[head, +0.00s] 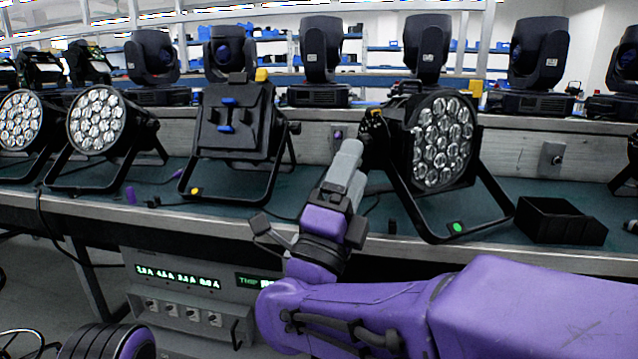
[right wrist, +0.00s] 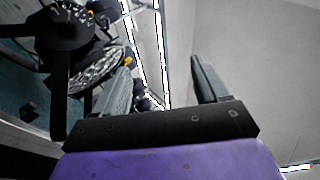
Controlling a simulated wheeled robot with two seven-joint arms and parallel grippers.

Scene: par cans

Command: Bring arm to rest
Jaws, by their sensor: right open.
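My right arm (head: 380,310) is purple and comes in from the lower right in the head view. Its gripper (head: 350,165) points up and away over the bench, just left of a par can (head: 440,145) with a round multi-lens face. I cannot tell whether it touches that can. In the right wrist view the two grey fingers (right wrist: 165,85) are apart with nothing between them. The par can (right wrist: 90,70) shows at the left there. At the lower left of the head view there is a purple and black part of mine; the left gripper is not seen.
The bench top (head: 370,205) runs across the view. A dark par can (head: 235,125) stands on it facing away, and lens-faced cans (head: 97,120) stand left. Moving heads (head: 320,60) line the back ledge. A power unit (head: 190,300) is below.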

